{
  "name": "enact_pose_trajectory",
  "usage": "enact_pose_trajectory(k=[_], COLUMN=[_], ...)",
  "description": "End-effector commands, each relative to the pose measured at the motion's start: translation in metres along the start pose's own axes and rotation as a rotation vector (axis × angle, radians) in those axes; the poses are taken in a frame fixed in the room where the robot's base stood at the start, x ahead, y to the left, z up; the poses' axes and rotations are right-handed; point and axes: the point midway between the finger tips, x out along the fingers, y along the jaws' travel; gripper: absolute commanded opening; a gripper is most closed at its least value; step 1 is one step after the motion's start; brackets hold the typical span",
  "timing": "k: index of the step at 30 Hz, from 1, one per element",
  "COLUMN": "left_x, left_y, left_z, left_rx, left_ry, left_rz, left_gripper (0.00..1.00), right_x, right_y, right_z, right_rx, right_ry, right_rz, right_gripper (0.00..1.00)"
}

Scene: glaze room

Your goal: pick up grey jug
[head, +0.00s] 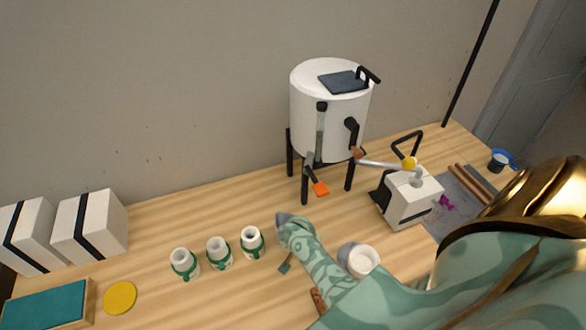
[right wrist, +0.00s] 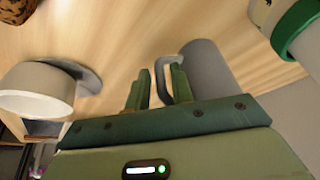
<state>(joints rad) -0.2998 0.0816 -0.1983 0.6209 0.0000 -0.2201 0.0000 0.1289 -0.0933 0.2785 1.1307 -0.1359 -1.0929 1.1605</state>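The grey jug (right wrist: 208,68) is a smooth grey cylinder with a grey loop handle (right wrist: 164,82) in the right wrist view. My right gripper (right wrist: 158,88) has its two green fingers apart, with the handle in the gap between them. I cannot tell whether a finger touches the handle. In the head view the grey jug (head: 283,218) shows only in part at the end of my green-patterned right arm, which hides the rest. My left gripper is not in view.
Several white bottles with green bands (head: 219,254) stand left of the jug. A white cup (head: 364,262) stands right of my right forearm. A white tank on black legs (head: 330,110) stands behind. A white machine (head: 410,200) is at right.

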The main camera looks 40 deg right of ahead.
Motion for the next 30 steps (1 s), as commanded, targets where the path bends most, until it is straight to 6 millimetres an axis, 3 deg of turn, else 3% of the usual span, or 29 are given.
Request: enact_pose_trajectory(k=[5, 9, 23, 30], left_x=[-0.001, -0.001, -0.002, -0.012], left_y=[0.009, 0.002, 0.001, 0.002], left_z=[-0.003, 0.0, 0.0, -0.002], left_rx=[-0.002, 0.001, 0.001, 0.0], left_ry=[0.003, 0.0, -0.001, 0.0], left_rz=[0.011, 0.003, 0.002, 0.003], left_gripper=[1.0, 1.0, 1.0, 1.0], right_x=[-0.001, -0.002, -0.002, -0.01], right_y=[-0.001, -0.001, -0.001, 0.0], right_z=[0.0, 0.0, -0.001, -0.006], right_rx=[0.0, 0.0, 0.0, -0.001], right_ry=[0.0, 0.0, 0.001, 0.001], right_rz=[-0.001, -0.001, -0.001, -0.002], right_gripper=[0.23, 0.0, 0.0, 0.0])
